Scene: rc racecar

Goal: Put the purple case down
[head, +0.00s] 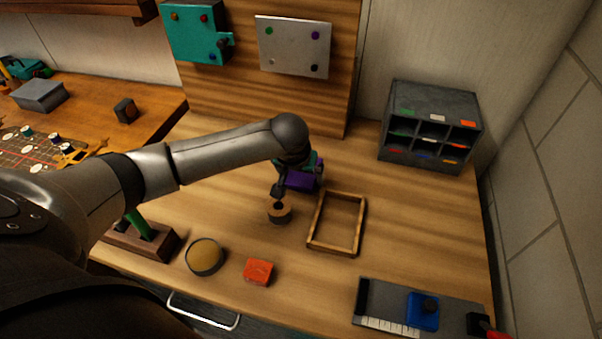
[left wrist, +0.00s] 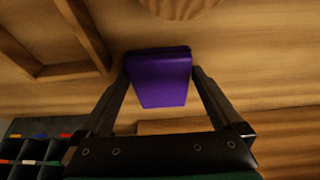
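The purple case (head: 299,181) is at my left gripper (head: 301,174), over the middle of the wooden worktop, between the round wooden piece and the wooden frame. In the left wrist view the purple case (left wrist: 160,78) sits between the two fingers of the left gripper (left wrist: 160,80), with a finger against each side. The case's underside and any gap to the worktop cannot be made out. My right gripper is in neither view.
An empty wooden frame (head: 315,241) lies right of the case. A round wooden piece (head: 280,214) stands just in front. A round tin (head: 205,256), a red block (head: 258,272) and a dark cubby organizer (head: 420,153) stand around. Worktop is bare right of the frame.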

